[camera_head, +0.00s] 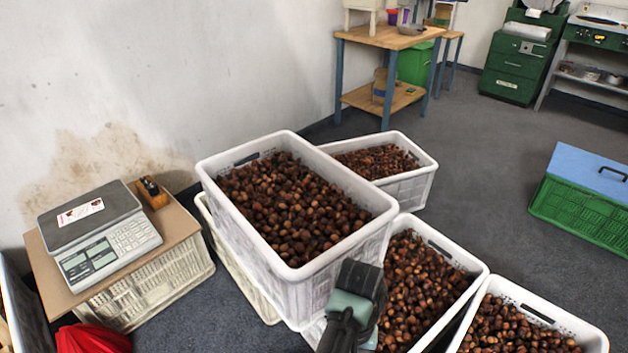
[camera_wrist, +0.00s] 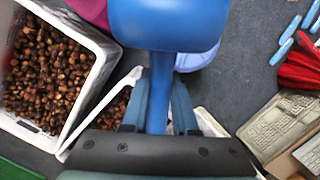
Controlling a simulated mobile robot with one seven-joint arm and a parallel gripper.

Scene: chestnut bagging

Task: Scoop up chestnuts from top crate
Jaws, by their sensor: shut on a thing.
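The top crate (camera_head: 265,270) is white plastic, stacked above a lower crate in the middle of the head view, and nearly full of brown chestnuts (camera_head: 290,205). My gripper (camera_wrist: 158,105) is shut on the handle of a blue scoop (camera_wrist: 168,25) in the wrist view. The scoop's blue body reaches past the top edge, and I cannot see whether anything lies in it. In the head view a dark and teal part of my arm stands over the top crate's near right corner; the scoop does not show there.
Chestnut-filled crates stand behind (camera_head: 408,190) and to the right (camera_head: 470,268) of the stack, with another at lower right (camera_head: 585,330). A scale (camera_head: 105,240) sits on a board at left, above red cloth (camera_head: 92,340). A wooden table (camera_head: 385,38) stands behind.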

